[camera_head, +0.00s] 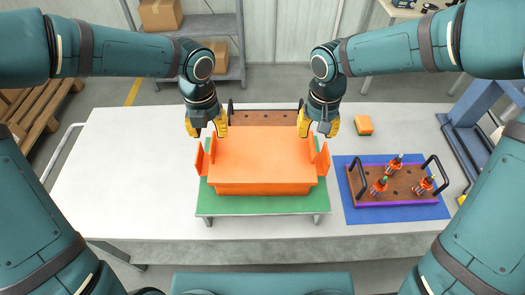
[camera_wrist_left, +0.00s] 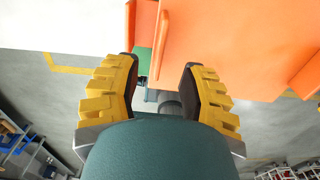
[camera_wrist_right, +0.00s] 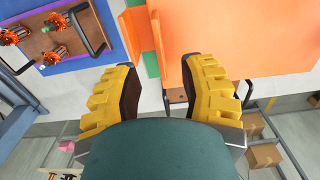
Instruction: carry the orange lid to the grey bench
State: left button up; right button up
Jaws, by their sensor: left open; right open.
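The orange lid (camera_head: 265,155), a broad flat-topped block with upright flaps at its left and right, lies over a green stand (camera_head: 262,205) on the pale bench (camera_head: 130,185). My left gripper (camera_head: 206,128) is open by the lid's back left corner. My right gripper (camera_head: 318,127) is open by its back right corner. In the left wrist view the lid (camera_wrist_left: 235,45) fills the upper right and a thin orange flap (camera_wrist_left: 160,45) stands ahead of the open fingers. In the right wrist view the lid (camera_wrist_right: 240,40) lies ahead and right of the open fingers. Neither gripper holds anything.
A brown board (camera_head: 263,118) with black handles lies behind the lid. At right, a tray (camera_head: 405,190) with several orange-and-dark parts and black handles sits on a blue mat (camera_head: 375,215). A small orange block (camera_head: 364,125) is behind it. The bench's left part is clear.

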aim_at(212, 142)
pick_arm(q)
notch_tip(212, 142, down, 8)
jog(key=shift+r, duration=0.25)
pick_arm(e)
notch_tip(212, 142, down, 8)
jog(key=shift+r, duration=0.25)
pick_arm(q)
grip_shut()
pick_arm(e)
grip_shut()
